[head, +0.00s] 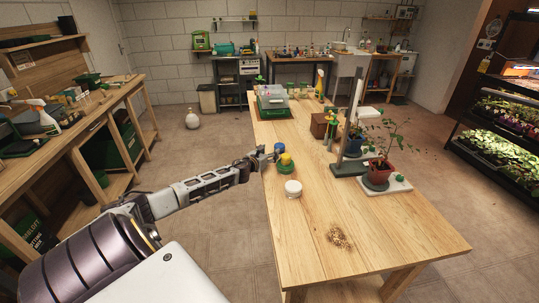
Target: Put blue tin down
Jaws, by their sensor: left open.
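The blue tin (280,147) stands near the left edge of the wooden table (330,205); it looks upright and seems to rest on the table top. My left gripper (270,155) is open at the table's left edge, its fingertips close beside the tin on its near left side. At this size I cannot tell whether the fingers still touch the tin. My right gripper is not in view.
A yellow item (286,158) on a green base (285,169) stands just in front of the tin. A white jar (293,188) is nearer. Potted plants (377,171) and a grey post stand to the right. The near table is clear except for spilled soil (339,238).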

